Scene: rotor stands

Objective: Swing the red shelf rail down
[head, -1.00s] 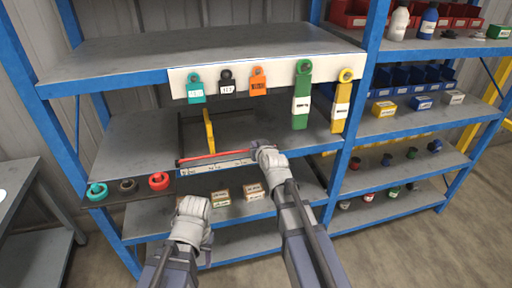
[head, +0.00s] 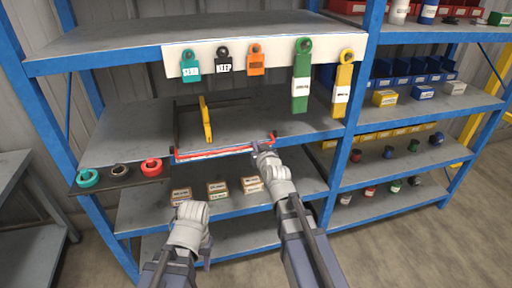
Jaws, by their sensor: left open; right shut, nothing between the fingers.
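The red shelf rail (head: 215,153) runs along the front edge of the middle shelf, with small red end pieces at its two ends. It looks nearly level with the shelf edge. My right gripper (head: 261,150) is shut and empty at the rail's right end; I cannot tell whether it touches the rail. My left gripper (head: 192,208) is open and empty, below and in front of the rail, near the lower shelf's edge.
A yellow upright piece (head: 206,120) stands on the shelf behind the rail. Coloured tags hang on a white board (head: 270,57) above. A dark ledge (head: 120,181) with three rings juts out at left. Small boxes (head: 217,190) sit on the shelf below.

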